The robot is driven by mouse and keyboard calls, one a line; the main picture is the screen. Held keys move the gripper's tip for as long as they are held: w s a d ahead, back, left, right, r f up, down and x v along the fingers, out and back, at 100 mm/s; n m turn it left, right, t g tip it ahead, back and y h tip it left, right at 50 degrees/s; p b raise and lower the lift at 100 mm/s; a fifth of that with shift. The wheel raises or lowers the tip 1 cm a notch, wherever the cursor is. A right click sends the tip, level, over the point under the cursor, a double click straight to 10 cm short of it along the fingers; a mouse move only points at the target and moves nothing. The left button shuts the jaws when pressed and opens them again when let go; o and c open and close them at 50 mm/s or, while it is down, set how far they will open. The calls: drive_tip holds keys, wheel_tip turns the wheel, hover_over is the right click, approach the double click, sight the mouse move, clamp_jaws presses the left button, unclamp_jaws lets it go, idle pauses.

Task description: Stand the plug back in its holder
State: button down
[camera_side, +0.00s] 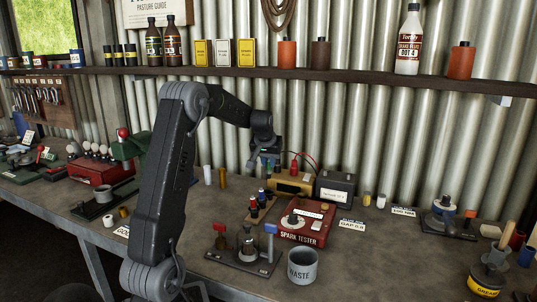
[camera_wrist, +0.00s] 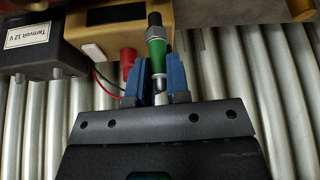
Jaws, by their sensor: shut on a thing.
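The plug (camera_wrist: 156,50), with a green band, a pale body and a dark tip, is between the two blue fingers of my gripper (camera_wrist: 160,86) in the wrist view. My gripper is shut on it. In the side view my gripper (camera_side: 265,163) is raised above the back of the bench, and the plug is too small there to make out clearly. A wooden holder (camera_side: 257,217) with several small upright plugs stands on the bench below and slightly left of my gripper. Which of its places is empty cannot be told.
The red spark tester (camera_side: 302,238) is right of the holder. A tan box (camera_side: 291,184) and a dark battery (camera_side: 335,188) stand behind it. The waste cup (camera_side: 302,266) and a dark stand (camera_side: 243,260) are in front. The shelf (camera_side: 340,76) runs above along the corrugated wall.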

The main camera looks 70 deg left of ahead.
sight(268, 175)
drive_tip(key=shift+w+a+f, duration=0.15)
drive_tip(key=shift+a+f, duration=0.15)
drive_tip(key=shift+f, duration=1.95)
drive_tip(key=shift+f, duration=1.75)
idle(0.4)
drive_tip(key=c, duration=1)
unclamp_jaws()
drive_tip(key=shift+o, duration=0.4)
drive_tip(key=o, duration=0.3)
